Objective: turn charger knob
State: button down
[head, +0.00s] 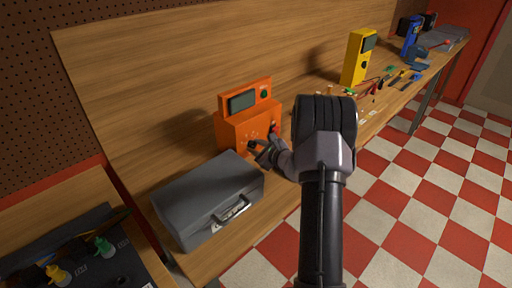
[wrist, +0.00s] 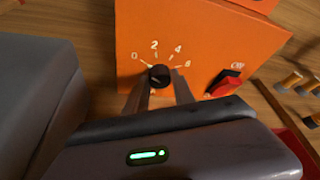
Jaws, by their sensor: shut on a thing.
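The orange charger (head: 243,125) stands on the wooden bench, with a dark screen (head: 242,101) on its upper part. Its front face fills the top of the wrist view (wrist: 195,45). The black round knob (wrist: 159,76) sits at the centre of a dial marked 0, 2, 4 and a further figure. My gripper (wrist: 160,88) reaches the front of the charger, and its two fingers are shut on the knob, one at each side. In the head view my gripper (head: 258,148) partly hides the dial. The knob's pointer is too small to read surely.
A red and black switch (wrist: 224,83) is right of the knob. A grey toolbox (head: 208,198) stands close left of my gripper and also shows in the wrist view (wrist: 38,95).

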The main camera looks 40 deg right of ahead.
jog(key=shift+r+p, duration=0.1)
jog(key=shift+p, duration=0.3)
jog(key=shift+r+m+y+p, duration=0.1)
jog(key=shift+m+y+p, duration=0.45)
jog(key=shift+p, duration=0.25)
jog(key=shift+d+m+y+p, duration=0.15)
jog(key=shift+m+y+p, duration=0.1)
jog(key=shift+m+p, duration=0.55)
jog(key=shift+m+g+y+p, duration=0.3)
jog(key=shift+m+y+p, duration=0.5)
jog(key=shift+p, duration=0.3)
jog(key=shift+d+f+m+y+p, duration=0.2)
jog(key=shift+m+y+p, duration=0.15)
jog(key=shift+m+y, duration=0.5)
jog(key=c, duration=1.1)
grip_release()
jog(key=shift+o, duration=0.2)
